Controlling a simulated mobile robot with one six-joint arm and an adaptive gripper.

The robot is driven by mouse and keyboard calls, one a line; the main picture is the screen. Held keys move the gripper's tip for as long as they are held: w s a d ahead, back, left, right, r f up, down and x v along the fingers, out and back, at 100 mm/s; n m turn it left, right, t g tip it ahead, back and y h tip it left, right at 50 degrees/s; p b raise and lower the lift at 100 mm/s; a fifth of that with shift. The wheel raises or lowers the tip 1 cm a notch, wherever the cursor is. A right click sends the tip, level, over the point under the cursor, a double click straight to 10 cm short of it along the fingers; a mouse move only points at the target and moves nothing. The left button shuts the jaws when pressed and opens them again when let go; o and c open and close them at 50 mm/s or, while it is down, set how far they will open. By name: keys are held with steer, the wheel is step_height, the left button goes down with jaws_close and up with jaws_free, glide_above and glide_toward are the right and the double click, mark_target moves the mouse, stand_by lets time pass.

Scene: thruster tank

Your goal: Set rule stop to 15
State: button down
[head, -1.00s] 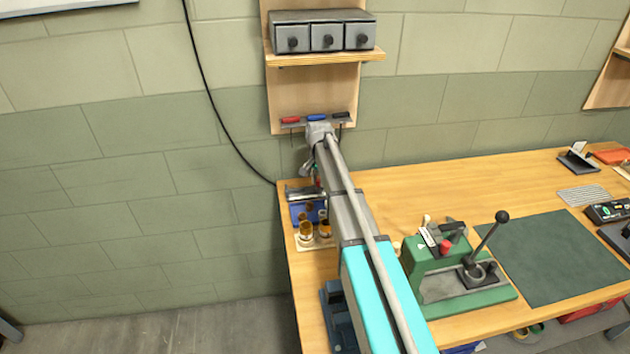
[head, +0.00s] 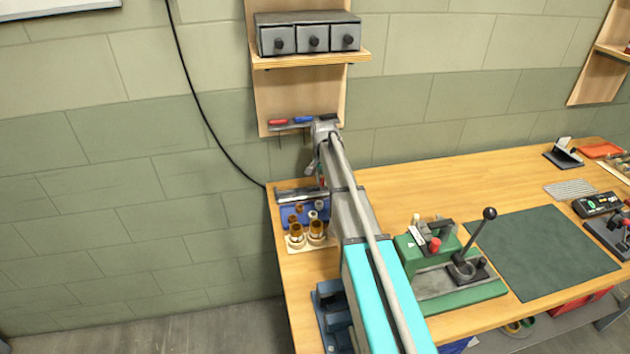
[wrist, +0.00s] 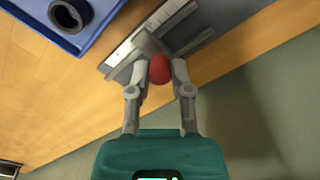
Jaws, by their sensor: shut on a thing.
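The steel rule (wrist: 163,25) with dark markings runs diagonally across the top of the wrist view, on a grey base. In the head view the rule (head: 296,194) lies at the back left corner of the bench, its right part hidden by my arm. The stop's grey slider (wrist: 149,43) sits across the rule, and its red knob (wrist: 160,69) faces me. My gripper (wrist: 160,75) is shut on the red knob, one finger on each side. The scale numbers are too small to read. In the head view my fingers are mostly hidden behind the arm.
A blue tray (wrist: 35,25) with a dark ring is beside the rule. Amber-topped jars (head: 306,231) stand in front of it. A tool rack (head: 290,123) hangs above. A green lever press (head: 450,270) stands right of my arm, near a dark green mat (head: 540,250).

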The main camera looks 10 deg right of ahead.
steer(key=c, duration=0.5)
jaws_free()
steer(key=shift+c, duration=0.2)
